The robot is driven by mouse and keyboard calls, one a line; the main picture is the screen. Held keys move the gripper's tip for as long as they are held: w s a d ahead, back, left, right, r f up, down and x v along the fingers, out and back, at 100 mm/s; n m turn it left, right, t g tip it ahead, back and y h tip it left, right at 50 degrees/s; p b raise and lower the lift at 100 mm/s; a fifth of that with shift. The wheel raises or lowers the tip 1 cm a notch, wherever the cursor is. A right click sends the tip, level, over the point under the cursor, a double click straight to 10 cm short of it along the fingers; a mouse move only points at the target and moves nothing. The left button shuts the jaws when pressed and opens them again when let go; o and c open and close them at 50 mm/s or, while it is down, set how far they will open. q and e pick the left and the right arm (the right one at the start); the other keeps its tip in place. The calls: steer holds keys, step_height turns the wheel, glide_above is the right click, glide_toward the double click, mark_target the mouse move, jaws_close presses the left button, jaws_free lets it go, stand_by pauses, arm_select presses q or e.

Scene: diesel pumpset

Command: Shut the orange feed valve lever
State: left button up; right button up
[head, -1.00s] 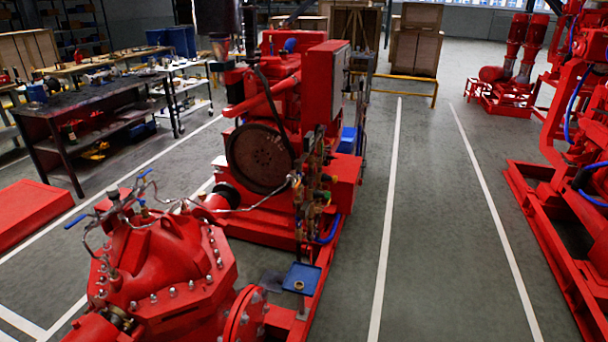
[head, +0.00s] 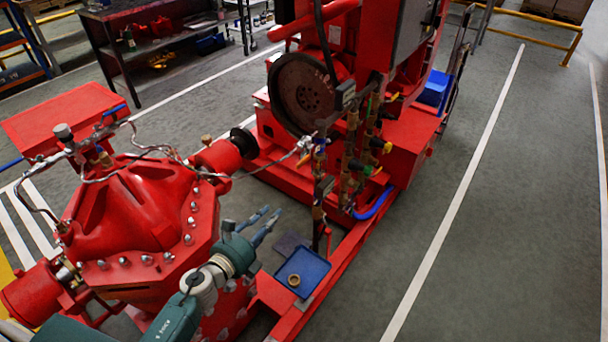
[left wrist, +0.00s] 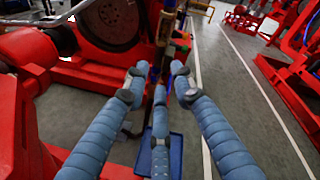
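A small orange lever (head: 376,171) appears low on the brass valve and pipe cluster (head: 352,165) at the front of the red engine. It is too small to tell its exact angle. My left gripper (head: 265,220) is in front of and below the cluster, to its left in the head view, and apart from it. Its blue-grey fingers are spread and empty. In the left wrist view the open fingers (left wrist: 158,85) point toward the pipes, which partly hide behind them; I cannot make out the lever there. My right gripper is not in view.
The red pump casing (head: 140,215) with its thin pipes stands close on the left. A blue tray (head: 303,272) holding a brass ring lies below the cluster. The large flywheel (head: 303,93) is behind. Clear grey floor (head: 480,230) lies to the right.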

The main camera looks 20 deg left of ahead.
mark_target(302, 165)
arm_select(q)
step_height(302, 165, up, 12)
steer(key=w+d+m+t+h+b, duration=0.1)
steer(key=d+m+h, duration=0.2)
steer(key=m, duration=0.7)
steer(key=x, duration=0.7)
steer(key=p+x, duration=0.1)
steer(key=x, duration=0.2)
steer(key=shift+w+a, duration=0.2)
steer(key=shift+w, duration=0.3)
